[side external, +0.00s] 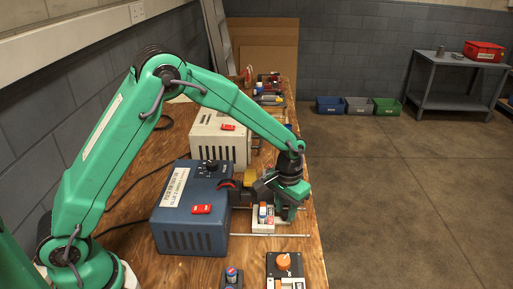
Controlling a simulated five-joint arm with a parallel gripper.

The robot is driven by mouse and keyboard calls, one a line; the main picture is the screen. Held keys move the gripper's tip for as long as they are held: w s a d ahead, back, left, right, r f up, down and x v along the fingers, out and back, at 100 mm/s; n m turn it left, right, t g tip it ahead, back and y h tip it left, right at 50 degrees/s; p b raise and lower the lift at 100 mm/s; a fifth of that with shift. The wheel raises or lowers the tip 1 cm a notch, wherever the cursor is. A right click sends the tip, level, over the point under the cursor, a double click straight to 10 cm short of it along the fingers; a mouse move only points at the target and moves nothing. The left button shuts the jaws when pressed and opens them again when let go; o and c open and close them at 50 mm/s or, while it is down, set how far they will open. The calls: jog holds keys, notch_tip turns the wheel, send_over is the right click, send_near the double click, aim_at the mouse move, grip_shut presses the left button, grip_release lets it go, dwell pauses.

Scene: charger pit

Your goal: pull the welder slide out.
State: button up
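A blue box (192,215), which looks like the welder, stands on the wooden bench with a white label, a black knob and a red switch on top. A small pale carriage (264,226), likely the slide, sits at its right side by a thin metal rod (275,235) and carries small upright cylinders. My gripper (284,211) points down at the right end of this carriage, close to or touching it. Its fingers are small and partly hidden, so I cannot tell whether they are open or shut, or whether they hold anything.
A cream box (221,137) stands behind the blue one. In front are a black box with an orange knob (284,262) and a small holder with a blue-and-red cylinder (231,274). Tools (268,90) lie at the bench's far end. The floor right of the bench is clear.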

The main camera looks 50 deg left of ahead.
jog(key=shift+f, duration=0.15)
grip_shut()
jog(key=shift+w+d, duration=2.55)
jog(key=shift+w, duration=0.05)
grip_release()
